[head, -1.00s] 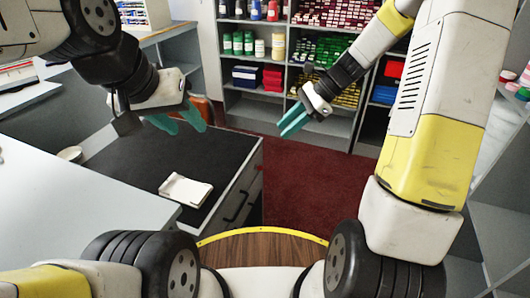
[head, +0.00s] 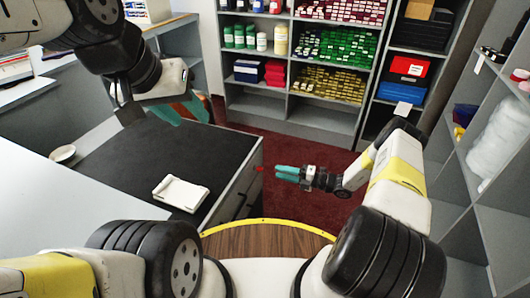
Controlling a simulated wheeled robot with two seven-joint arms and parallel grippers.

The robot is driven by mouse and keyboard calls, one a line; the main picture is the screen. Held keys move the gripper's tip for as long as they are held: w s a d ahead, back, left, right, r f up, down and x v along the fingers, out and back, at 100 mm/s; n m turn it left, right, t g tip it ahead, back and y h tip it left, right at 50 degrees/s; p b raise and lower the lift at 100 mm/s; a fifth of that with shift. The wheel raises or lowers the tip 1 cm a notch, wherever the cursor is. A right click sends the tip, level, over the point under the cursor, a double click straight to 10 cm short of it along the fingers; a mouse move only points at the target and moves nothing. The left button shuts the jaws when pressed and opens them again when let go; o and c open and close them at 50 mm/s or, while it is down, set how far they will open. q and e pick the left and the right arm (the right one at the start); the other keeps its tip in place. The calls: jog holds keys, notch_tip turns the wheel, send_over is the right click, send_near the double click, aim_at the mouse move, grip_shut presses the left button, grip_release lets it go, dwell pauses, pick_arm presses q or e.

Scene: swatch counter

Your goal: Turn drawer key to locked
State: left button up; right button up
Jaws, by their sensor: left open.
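The drawer cabinet (head: 242,183) has a dark top, and its grey front faces right. A dark drawer handle (head: 243,205) shows low on that front. A small red piece (head: 259,169), perhaps the drawer key, sticks out near the front's far edge; its turn position is too small to tell. My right gripper (head: 278,172) points left at the red piece, just right of it and seemingly apart from it. Its teal fingers lie close together in this view, so its opening is unclear. My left gripper (head: 190,114) is open and empty above the cabinet's far side.
A white tray-like holder (head: 181,193) lies on the cabinet top. A small round dish (head: 63,154) sits on the left. Shelves with bottles and coloured boxes (head: 323,82) stand at the back. The dark red floor (head: 300,205) right of the cabinet is clear.

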jog(key=w+a+f+m, duration=0.1)
jog(key=w+a, duration=0.2)
jog(key=a, duration=0.4)
jog(key=shift+f+t, duration=0.35)
jog(key=shift+t, duration=0.05)
jog(key=shift+c, duration=0.3)
grip_shut()
